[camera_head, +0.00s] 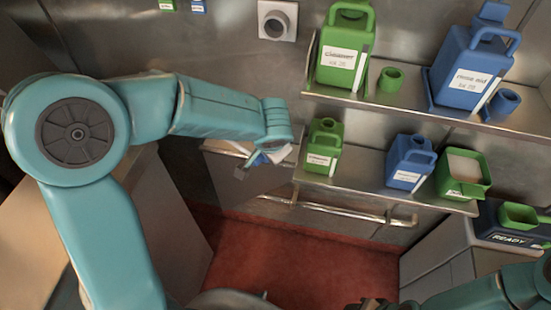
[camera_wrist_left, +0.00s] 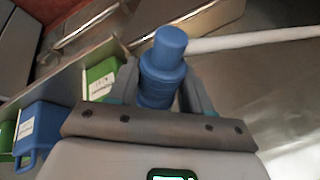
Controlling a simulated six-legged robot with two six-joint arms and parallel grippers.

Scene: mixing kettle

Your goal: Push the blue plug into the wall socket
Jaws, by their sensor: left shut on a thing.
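The wall socket (camera_head: 291,30) is a pale square plate with a round grey opening, on the metal wall at the top centre of the head view. My left gripper (camera_head: 262,157) is below it, apart from it, in front of the wall. In the left wrist view my left gripper (camera_wrist_left: 160,95) is shut on the blue plug (camera_wrist_left: 166,58), a stepped cylinder that sticks out past the fingers. In the head view the plug is mostly hidden by the gripper. My right gripper (camera_head: 370,303) is partly cut off at the bottom edge; its jaws are unclear.
An upper shelf (camera_head: 400,108) holds a green jug (camera_head: 344,50), a blue jug (camera_head: 470,70) and cups. A lower shelf (camera_head: 375,190) holds smaller jugs and a green box (camera_head: 462,175). A metal rail (camera_head: 340,211) runs below. A pale rod-like thing (camera_wrist_left: 255,39) extends right behind the plug.

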